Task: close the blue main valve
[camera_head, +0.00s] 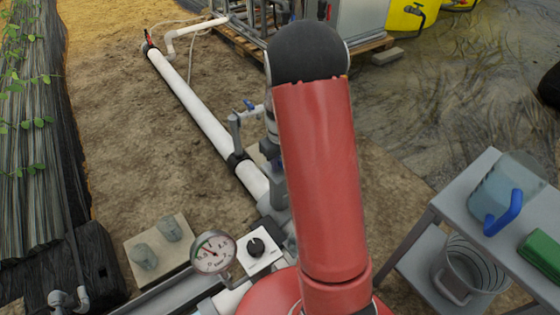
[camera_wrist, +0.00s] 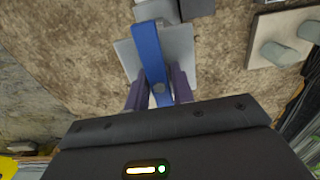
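The blue lever handle (camera_wrist: 147,45) of the valve stands in the middle of the wrist view, with a grey-white plate behind it. My gripper (camera_wrist: 158,80) has its two dark purple fingers on either side of the lever, very close to it. I cannot tell whether they press on it or leave a small gap. In the head view my red arm covers the gripper and this lever. Grey valve fittings (camera_head: 275,195) on the white main pipe (camera_head: 195,95) show beside my arm.
A pressure gauge (camera_head: 213,252) and a white box with a black knob (camera_head: 257,247) stand at the lower middle. A smaller blue-handled valve (camera_head: 250,106) rises by the pipe. A grey bench (camera_head: 470,185) at right holds a blue-handled jug (camera_head: 505,195).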

